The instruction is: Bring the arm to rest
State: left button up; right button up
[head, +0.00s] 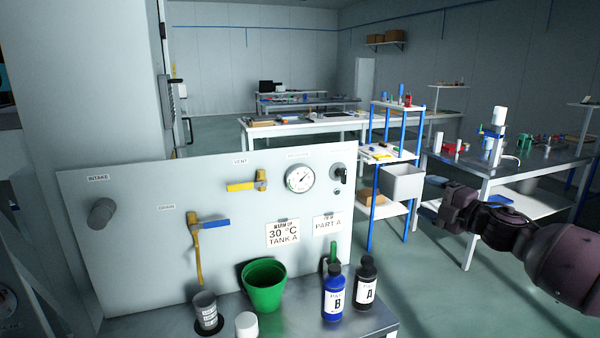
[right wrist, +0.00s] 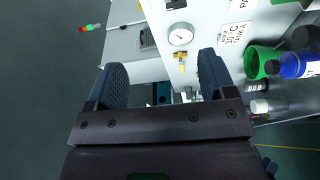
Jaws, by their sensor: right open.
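My right arm comes in from the right edge of the head view. Its gripper (head: 452,208) is in the air to the right of the panel, touching nothing that I can see. In the right wrist view the two dark fingers (right wrist: 162,82) are wide apart with nothing held between them. The panel (head: 140,235) stands upright at the left, with a round gauge (head: 299,178), a yellow-handled vent valve (head: 247,183) and a blue-handled drain valve (head: 210,224). The panel's gauge also shows in the right wrist view (right wrist: 180,37). My left gripper is not in view.
On the panel's bench stand a green bucket (head: 264,287), a blue bottle B (head: 334,293), a dark bottle A (head: 366,285) and a grey cup (head: 206,310). A blue-posted shelf (head: 373,215) and a metal table (head: 505,168) stand behind my right gripper. Open floor lies between.

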jog(key=s+a+f+m+t+h, duration=0.1)
jog(key=s+a+f+m+h, duration=0.1)
jog(key=s+a+f+m, duration=0.35)
jog(key=s+a+f+m+t+h, duration=0.1)
jog(key=s+a+f+m+h, duration=0.15)
jog(key=s+f+m, duration=0.65)
jog(key=s+d+f+m+g+h, duration=0.2)
jog(key=s+f+m+h, duration=0.1)
jog(key=s+f, duration=0.9)
jog(key=s+d+f+m+g+h, duration=0.3)
jog(key=s+f+m, duration=0.3)
jog(key=s+f, duration=0.7)
jog(key=shift+s+d+g, duration=0.2)
jog(key=shift+s+g, duration=0.1)
jog(key=shift+s, duration=0.75)
